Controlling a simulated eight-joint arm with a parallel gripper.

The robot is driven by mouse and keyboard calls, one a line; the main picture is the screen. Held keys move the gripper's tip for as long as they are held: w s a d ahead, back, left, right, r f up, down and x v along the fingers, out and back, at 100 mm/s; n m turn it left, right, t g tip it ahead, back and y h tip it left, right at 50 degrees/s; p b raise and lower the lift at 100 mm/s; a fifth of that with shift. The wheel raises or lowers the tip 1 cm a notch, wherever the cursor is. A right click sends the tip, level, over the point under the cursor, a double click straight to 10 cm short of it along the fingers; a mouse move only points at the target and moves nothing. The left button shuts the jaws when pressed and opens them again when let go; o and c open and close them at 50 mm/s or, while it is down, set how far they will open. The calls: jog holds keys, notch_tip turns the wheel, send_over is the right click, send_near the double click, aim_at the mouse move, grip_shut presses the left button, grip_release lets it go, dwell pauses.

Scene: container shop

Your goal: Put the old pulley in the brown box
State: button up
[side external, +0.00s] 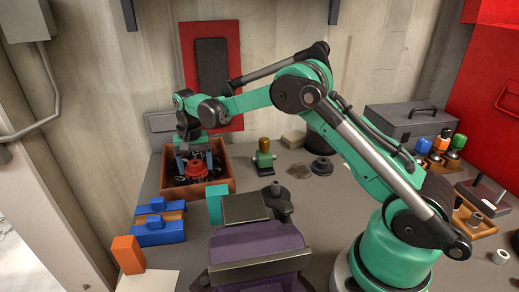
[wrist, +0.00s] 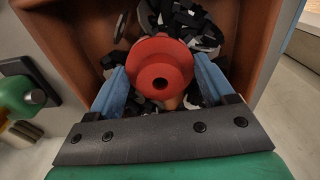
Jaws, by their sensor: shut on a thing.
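The brown box (side external: 216,186) stands at the back left of the bench, open at the top; its wall also shows in the wrist view (wrist: 258,40). Black and metallic parts (wrist: 185,20) lie inside it. My gripper (side external: 196,165) is at the box, pointing down. In the wrist view its two blue fingers (wrist: 160,88) are shut on a round red piece with a dark centre hole, which I take for the old pulley (wrist: 160,68). The red pulley also shows in the side view (side external: 196,171), over the box's inside. I cannot tell whether it touches the parts below.
Blue blocks (side external: 160,222) and a teal block (side external: 217,204) stand near the box's front. A green vise-like item (side external: 264,160) is to its right. A purple-grey machine (side external: 258,250) fills the front middle. A grey toolbox (side external: 408,122) stands at the back right.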

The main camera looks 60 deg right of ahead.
jog(key=shift+f, duration=0.15)
jog(key=o, duration=1.4)
jog(key=s+a+r+n+t, duration=0.2)
jog(key=s+r, duration=0.1)
jog(key=r, duration=1.3)
jog(key=s+a+f+n+t, duration=0.1)
jog(key=s+n, duration=0.1)
jog(key=s, duration=0.3)
jog(key=s+a+f+n+t, duration=0.1)
jog(key=s+f+n+t, duration=0.1)
jog(key=s, duration=0.3)
jog(key=s+a+f+n+t, duration=0.1)
jog(key=s+n+t, duration=0.1)
jog(key=s, duration=0.4)
jog(key=shift+a+f, duration=0.3)
